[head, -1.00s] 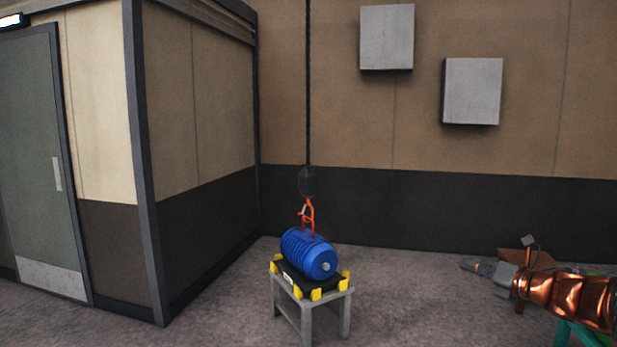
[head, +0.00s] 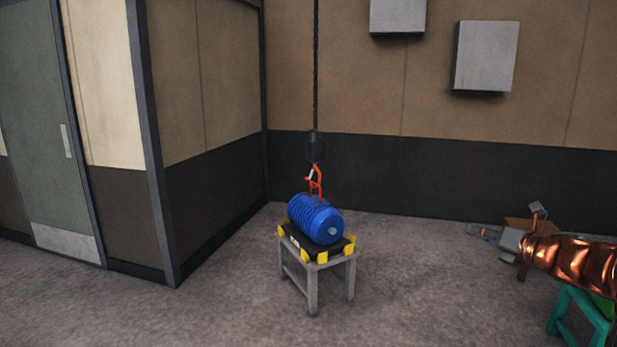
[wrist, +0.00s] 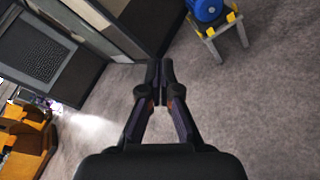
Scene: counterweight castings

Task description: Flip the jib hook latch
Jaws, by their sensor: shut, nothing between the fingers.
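An orange hook (head: 314,182) hangs from a dark block on a chain (head: 316,70) in the head view. It meets the top of a blue ribbed motor-like casting (head: 316,219); the latch is too small to make out clearly. The casting lies on a black pad with yellow corners on a grey stand (head: 312,290). My gripper (head: 480,231) is at the right of the head view, well apart from the hook. In the wrist view my gripper (wrist: 160,66) is shut and empty, with bare floor beyond it. The casting (wrist: 206,9) shows at the top edge there; the hook is out of that view.
A green stand (head: 568,318) is at the lower right, and a brown box (head: 530,226) is behind my arm. A walled room with a grey door (head: 45,130) is on the left. Grey boxes (head: 486,56) hang on the back wall. Floor around the stand is clear.

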